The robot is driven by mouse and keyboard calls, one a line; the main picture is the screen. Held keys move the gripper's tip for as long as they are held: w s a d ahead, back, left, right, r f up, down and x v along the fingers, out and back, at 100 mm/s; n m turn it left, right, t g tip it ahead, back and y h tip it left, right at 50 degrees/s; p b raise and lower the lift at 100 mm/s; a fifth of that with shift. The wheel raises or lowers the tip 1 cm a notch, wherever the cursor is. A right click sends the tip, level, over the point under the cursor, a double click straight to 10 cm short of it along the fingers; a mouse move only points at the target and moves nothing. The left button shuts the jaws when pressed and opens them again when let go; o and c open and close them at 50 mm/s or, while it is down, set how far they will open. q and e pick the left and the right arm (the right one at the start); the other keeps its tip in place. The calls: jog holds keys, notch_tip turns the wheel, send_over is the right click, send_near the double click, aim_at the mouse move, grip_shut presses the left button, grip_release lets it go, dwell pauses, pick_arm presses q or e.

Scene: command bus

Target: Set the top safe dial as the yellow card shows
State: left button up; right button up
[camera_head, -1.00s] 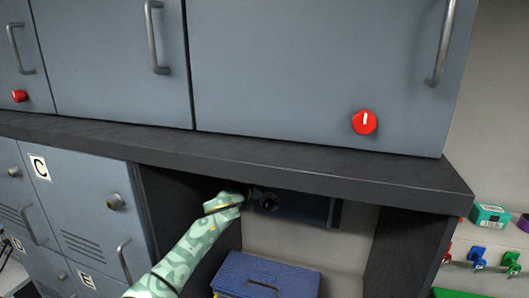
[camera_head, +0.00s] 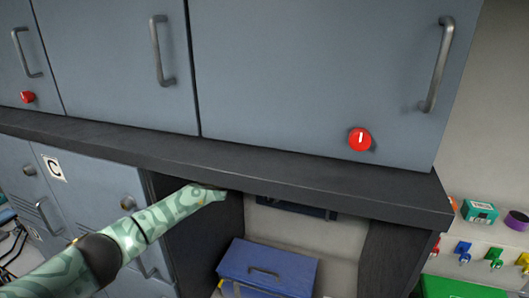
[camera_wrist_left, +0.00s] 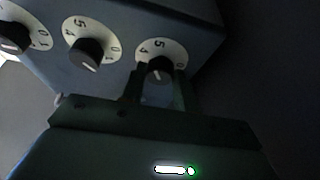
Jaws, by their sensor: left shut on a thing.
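The safe (camera_head: 290,209) is a dark blue box, mostly hidden under the shelf edge in the head view. In the left wrist view its face (camera_wrist_left: 120,20) carries three black dials on white numbered plates: a left dial (camera_wrist_left: 14,40), a middle dial (camera_wrist_left: 86,54) and a right dial (camera_wrist_left: 159,69). My left gripper (camera_wrist_left: 158,92) is shut on the right dial, a finger at each side of it. In the head view this gripper is hidden under the shelf. I cannot tell which dial is the top one. The yellow card is not in view. My right gripper is not in view.
A dark shelf edge (camera_head: 250,169) overhangs the recess. A blue toolbox (camera_head: 268,266) stands below the safe. Grey cabinets with a red knob (camera_head: 360,139) are above. Lettered lockers (camera_head: 100,200) stand at left. Small coloured items hang on the right wall.

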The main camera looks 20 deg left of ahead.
pick_arm(q)
jog(key=shift+m+g, duration=0.3)
jog(key=shift+m, duration=0.5)
jog(key=o, duration=1)
jog(key=shift+c, duration=0.2)
jog(key=v, duration=0.7)
jog(key=shift+s+b, duration=0.2)
jog(key=shift+b, duration=0.2)
